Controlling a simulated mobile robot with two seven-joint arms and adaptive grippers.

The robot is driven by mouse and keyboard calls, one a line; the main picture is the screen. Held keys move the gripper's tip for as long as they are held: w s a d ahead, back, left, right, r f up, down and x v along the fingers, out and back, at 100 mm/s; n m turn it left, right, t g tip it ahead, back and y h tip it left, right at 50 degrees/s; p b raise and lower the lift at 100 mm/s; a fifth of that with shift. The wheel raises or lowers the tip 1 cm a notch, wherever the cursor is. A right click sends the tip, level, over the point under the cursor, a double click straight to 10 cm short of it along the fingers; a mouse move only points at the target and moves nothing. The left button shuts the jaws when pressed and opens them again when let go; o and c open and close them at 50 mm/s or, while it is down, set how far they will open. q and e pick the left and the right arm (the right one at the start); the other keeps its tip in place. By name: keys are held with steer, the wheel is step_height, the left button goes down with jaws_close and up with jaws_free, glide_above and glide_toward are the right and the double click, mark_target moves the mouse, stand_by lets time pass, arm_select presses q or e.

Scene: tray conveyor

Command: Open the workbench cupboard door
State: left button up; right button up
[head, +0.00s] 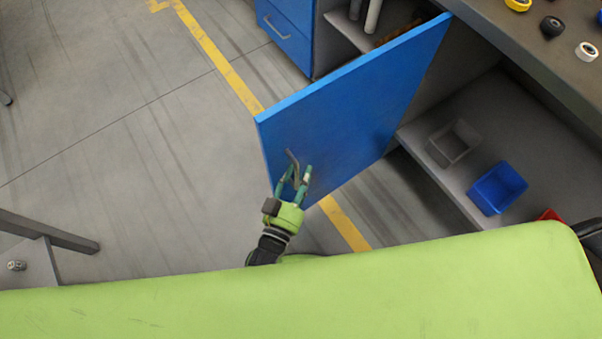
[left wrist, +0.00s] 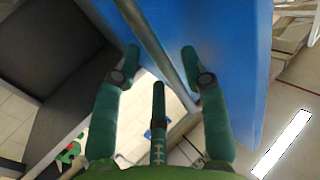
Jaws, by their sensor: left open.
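The blue cupboard door (head: 350,105) stands swung wide open from the grey workbench (head: 485,35), and shelves show behind it. Its bar handle (head: 292,160) is near the door's free edge. My left gripper (head: 297,178) is at the handle with its green fingers spread. In the left wrist view the grey handle bar (left wrist: 158,40) runs between the open fingertips (left wrist: 161,62), in front of the blue door face (left wrist: 228,60). I cannot tell whether a finger touches the bar. My right gripper is not in view.
On the lower shelf stand a grey bin (head: 453,142), a blue bin (head: 497,188) and part of a red bin (head: 549,214). Tape rolls (head: 551,26) lie on the bench top. A blue drawer unit (head: 285,33) is behind the door. The floor at left is mostly clear.

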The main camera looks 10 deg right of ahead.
arm_select(q)
steer(key=v, duration=1.1)
steer(key=shift+s+a, duration=0.15)
steer(key=shift+s, duration=0.1)
steer(key=shift+f, duration=0.1)
